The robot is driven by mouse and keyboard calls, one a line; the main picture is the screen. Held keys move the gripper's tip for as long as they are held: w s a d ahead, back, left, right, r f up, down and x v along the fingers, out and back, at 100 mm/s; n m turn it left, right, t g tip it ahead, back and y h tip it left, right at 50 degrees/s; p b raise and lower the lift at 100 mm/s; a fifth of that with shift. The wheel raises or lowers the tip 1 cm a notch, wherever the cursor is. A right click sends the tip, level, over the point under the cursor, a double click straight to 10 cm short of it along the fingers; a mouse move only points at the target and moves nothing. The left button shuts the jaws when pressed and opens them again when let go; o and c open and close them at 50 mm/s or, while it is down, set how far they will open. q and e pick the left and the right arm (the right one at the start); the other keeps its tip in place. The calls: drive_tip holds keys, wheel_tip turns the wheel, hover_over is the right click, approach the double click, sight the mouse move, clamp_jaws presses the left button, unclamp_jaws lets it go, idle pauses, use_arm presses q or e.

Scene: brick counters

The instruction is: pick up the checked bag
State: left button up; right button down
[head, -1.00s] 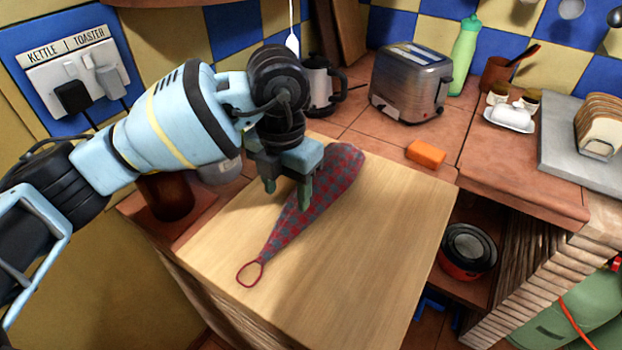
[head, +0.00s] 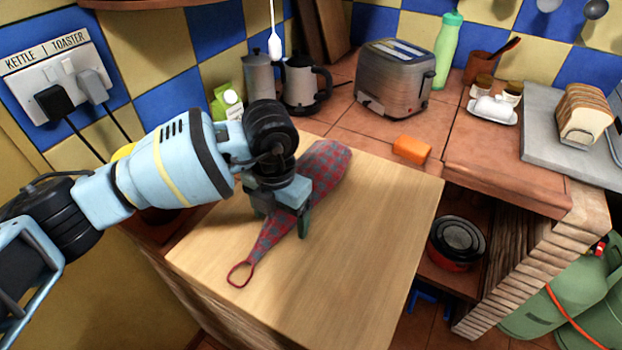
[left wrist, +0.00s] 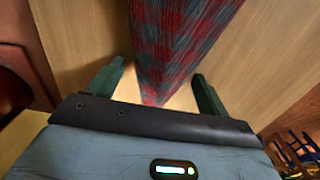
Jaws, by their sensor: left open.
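The checked bag (head: 322,165), red and grey-blue, lies on the wooden board (head: 370,230). It is wide toward the back and narrows to a red loop at its front end. My left gripper (head: 282,222) is over the narrower part of the bag, with fingers pointing down. In the left wrist view the bag (left wrist: 178,40) passes between the two green fingers of my gripper (left wrist: 155,90). The fingers are apart, one on each side, with a gap to the bag. The gripper hides part of the bag in the head view. My right gripper is not in view.
An orange block (head: 411,149) lies on the tiled counter behind the board. A toaster (head: 397,80), a dark kettle (head: 305,82) and a green bottle (head: 447,50) stand farther back. The board's right part is bare. A red pot (head: 456,243) sits on a lower shelf.

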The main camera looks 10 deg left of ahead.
use_arm(q)
drive_tip(key=c, duration=1)
drive_tip(key=shift+c, duration=0.3)
